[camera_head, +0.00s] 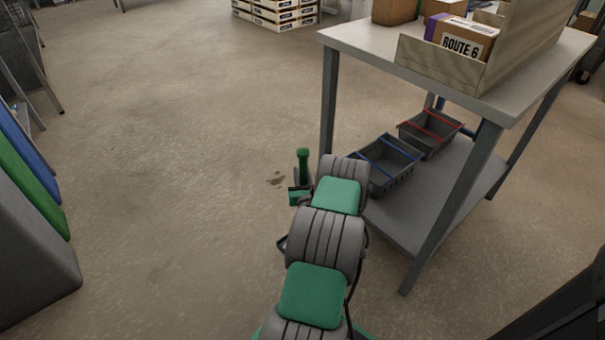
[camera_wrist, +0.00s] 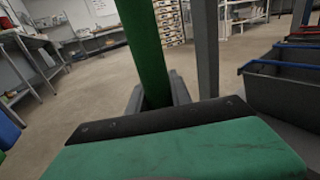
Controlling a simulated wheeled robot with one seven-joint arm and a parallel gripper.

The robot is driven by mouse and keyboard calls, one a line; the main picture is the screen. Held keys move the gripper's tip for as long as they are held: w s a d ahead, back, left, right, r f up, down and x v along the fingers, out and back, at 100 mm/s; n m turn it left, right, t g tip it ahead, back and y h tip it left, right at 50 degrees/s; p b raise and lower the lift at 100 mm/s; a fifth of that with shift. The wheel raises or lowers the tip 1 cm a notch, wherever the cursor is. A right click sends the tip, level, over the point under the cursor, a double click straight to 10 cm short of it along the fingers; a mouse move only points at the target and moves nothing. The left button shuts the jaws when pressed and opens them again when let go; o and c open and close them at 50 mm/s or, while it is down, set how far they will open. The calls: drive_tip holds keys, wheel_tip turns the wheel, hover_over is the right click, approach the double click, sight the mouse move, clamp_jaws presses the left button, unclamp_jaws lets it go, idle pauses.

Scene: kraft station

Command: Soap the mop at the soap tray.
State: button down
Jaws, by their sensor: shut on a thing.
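My gripper (camera_head: 301,184) is shut on an upright green handle (camera_head: 303,163), which I take to be the mop's. In the wrist view the handle (camera_wrist: 146,45) rises, slightly tilted, between the two dark fingers of my gripper (camera_wrist: 160,95). The handle's lower end and any mop head are hidden behind my gripper and arm. I cannot make out a soap tray in either view.
A table (camera_head: 365,42) stands at the right, its legs and lower shelf close to my arm. Grey bins with blue (camera_head: 388,160) and red (camera_head: 430,132) bars sit on that shelf. A brown stain (camera_head: 276,178) marks the floor. Open floor lies ahead and left.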

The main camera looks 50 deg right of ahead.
sight(302, 158)
drive_tip(key=shift+f+b, duration=0.45)
drive_tip(key=shift+f, duration=0.1)
idle(0.9)
wheel_tip(302, 158, up, 8)
drive_tip(key=p, duration=0.7)
drive_tip(key=shift+r, duration=0.1)
